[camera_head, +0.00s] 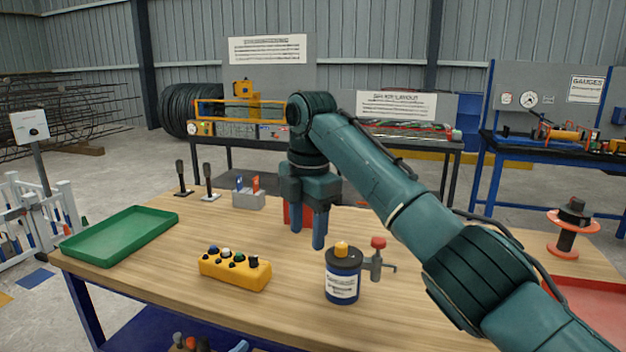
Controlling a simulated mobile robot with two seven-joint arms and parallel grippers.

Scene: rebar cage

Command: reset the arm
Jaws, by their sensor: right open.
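My right arm comes in from the lower right over the wooden table (170,282). Its gripper (307,238) points down above the middle of the table, open, with nothing between its fingers. A dark blue canister (343,284) with a yellow cap and white label stands just right and in front of the fingers. A yellow control box (235,270) with several knobs lies to the left in front. A red object (296,214) is partly hidden behind the fingers. My left gripper is not in view.
A green tray (122,236) lies at the table's left. Two dark levers (208,182) and a grey block (248,200) stand at the back. A small tool with a red knob (378,244) stands beside the canister. An orange spool (568,235) and red tray (590,300) are at right.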

